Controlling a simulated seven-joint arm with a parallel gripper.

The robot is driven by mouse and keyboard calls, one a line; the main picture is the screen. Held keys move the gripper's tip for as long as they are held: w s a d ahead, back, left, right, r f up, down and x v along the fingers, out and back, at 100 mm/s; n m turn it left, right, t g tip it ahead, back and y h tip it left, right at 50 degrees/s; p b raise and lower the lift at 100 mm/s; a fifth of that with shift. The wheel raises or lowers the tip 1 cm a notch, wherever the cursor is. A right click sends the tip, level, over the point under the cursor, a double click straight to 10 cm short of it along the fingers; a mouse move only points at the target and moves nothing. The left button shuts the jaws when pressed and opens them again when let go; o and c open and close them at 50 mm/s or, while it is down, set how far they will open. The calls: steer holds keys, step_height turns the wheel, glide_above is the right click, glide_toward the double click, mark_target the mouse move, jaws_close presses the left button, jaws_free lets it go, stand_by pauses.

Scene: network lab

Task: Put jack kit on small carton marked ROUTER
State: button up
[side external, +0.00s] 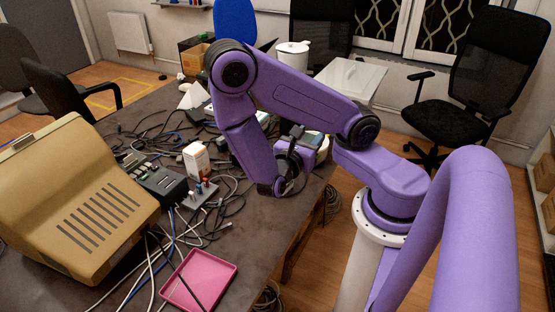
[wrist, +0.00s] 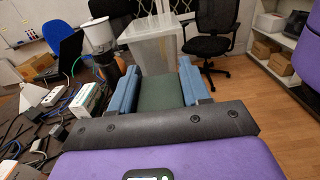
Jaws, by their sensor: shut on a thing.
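My gripper (wrist: 157,90) shows in the wrist view with its two blue fingers closed on a dark green block-like thing (wrist: 160,93), which I take to be the jack kit. No label on it shows. In the side view my gripper (side external: 311,139) is at the right edge of the table, mostly hidden by my own arm, and the held thing is hard to make out there. A small white and orange carton (side external: 196,160) stands upright on the table, left of my gripper and apart from it. Its marking is too small to read, so I cannot confirm ROUTER.
A beige computer case (side external: 75,200), a dark box with ports (side external: 160,182) and a pink tray (side external: 198,280) are on the table's left and front. Cables lie around the carton. A translucent bin (wrist: 155,45) and a white-topped container (wrist: 98,38) stand beyond my gripper.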

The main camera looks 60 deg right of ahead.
steer(key=w+d+f, duration=0.1)
steer(key=w+f, duration=0.2)
steer(key=w+d+f, duration=0.2)
steer(key=w+f, duration=0.1)
steer(key=w, duration=0.1)
steer(key=w+d+f, duration=0.2)
steer(key=w+f, duration=0.1)
steer(key=w, duration=0.1)
steer(key=shift+w+d+f, duration=0.15)
steer(key=shift+w+d, duration=0.05)
steer(key=shift+d, duration=0.05)
steer(key=shift+w+d+f, duration=0.1)
steer(key=shift+w+f, duration=0.1)
steer(key=shift+f, duration=1.55)
steer(key=shift+f, duration=0.1)
steer(key=o, duration=1.1)
